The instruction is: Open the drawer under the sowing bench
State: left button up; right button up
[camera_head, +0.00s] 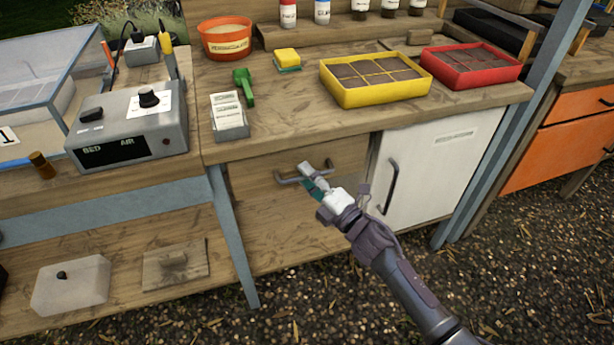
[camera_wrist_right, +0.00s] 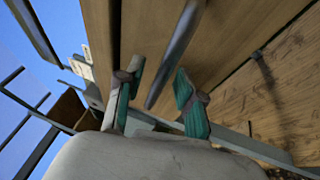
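The wooden drawer front (camera_head: 335,150) sits under the sowing bench (camera_head: 290,125), left of a white door, and looks closed. Its grey bar handle (camera_head: 287,181) runs across the front, its right part partly hidden by my right gripper (camera_head: 313,180). In the right wrist view the handle bar (camera_wrist_right: 178,50) lies in the gap between the two green-padded fingers of my right gripper (camera_wrist_right: 162,95). The fingers are apart, with space between each pad and the bar. My left gripper is not in view.
A white cabinet door (camera_head: 430,175) with a dark handle (camera_head: 391,187) stands right of the drawer. A grey-blue bench leg (camera_head: 233,235) is at its left. Yellow (camera_head: 375,95) and red (camera_head: 480,75) seed trays stand on the bench top. The gravel floor in front is open.

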jog(key=shift+w+a, duration=0.1)
grip_shut()
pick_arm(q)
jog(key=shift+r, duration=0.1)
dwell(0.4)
